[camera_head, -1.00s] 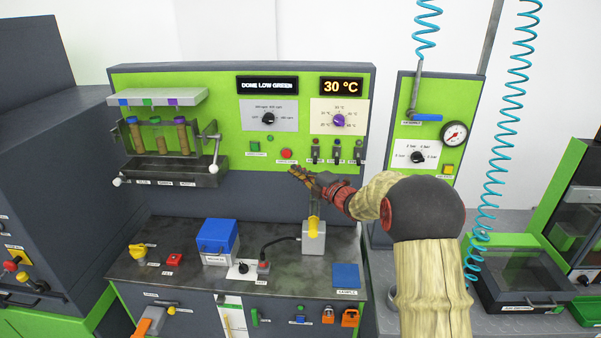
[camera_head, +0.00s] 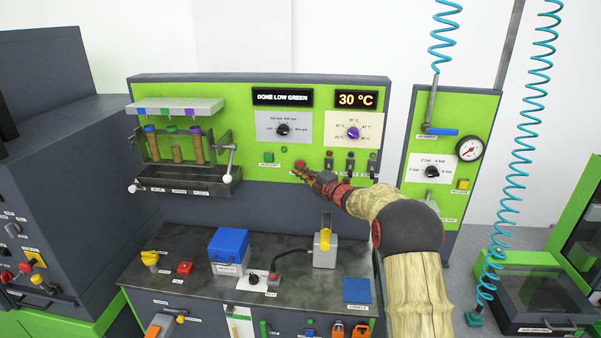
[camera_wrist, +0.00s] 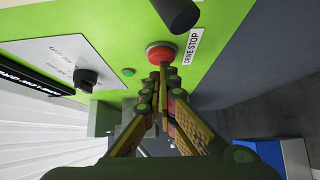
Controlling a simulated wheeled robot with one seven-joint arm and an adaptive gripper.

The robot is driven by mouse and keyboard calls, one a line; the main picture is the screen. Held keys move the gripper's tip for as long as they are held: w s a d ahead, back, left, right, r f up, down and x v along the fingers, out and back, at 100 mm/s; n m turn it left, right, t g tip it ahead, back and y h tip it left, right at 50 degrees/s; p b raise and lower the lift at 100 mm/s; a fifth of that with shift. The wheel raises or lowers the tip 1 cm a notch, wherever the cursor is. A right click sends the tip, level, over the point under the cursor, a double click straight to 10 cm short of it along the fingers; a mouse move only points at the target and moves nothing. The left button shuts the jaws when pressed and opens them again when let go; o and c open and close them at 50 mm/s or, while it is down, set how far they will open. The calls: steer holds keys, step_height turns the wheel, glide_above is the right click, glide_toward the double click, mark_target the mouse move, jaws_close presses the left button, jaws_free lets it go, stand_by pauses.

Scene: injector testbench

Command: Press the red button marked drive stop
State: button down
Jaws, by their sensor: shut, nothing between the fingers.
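The red drive stop button (camera_head: 299,163) is on the lower part of the green panel. In the wrist view the round red button (camera_wrist: 161,53) shows beside its white label (camera_wrist: 192,46), which reads DRIVE STOP. My gripper (camera_head: 303,174) is just in front of and below the button, covering part of the area around it. In the wrist view the fingertips of my gripper (camera_wrist: 163,70) are together and empty, at the button's lower edge. Whether they touch the button I cannot tell.
A small green button (camera_wrist: 129,72) and a black knob (camera_wrist: 86,78) sit beside the red button. A black cylindrical part (camera_wrist: 176,13) sticks out close by. Toggle switches (camera_head: 350,160) stand right of the button, and a rack with tubes (camera_head: 178,143) is on the left.

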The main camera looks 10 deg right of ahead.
steer(key=shift+w+d+r+p, duration=0.25)
steer(key=shift+w+r+p, duration=0.15)
steer(key=shift+w+p, duration=0.2)
steer(key=shift+r, duration=0.1)
steer(key=shift+s, duration=0.1)
steer(key=s+d+f, duration=0.1)
steer(key=s+d, duration=0.2)
steer(key=s, duration=0.9)
steer(key=shift+s+p, duration=0.3)
steer(key=shift+s, duration=0.1)
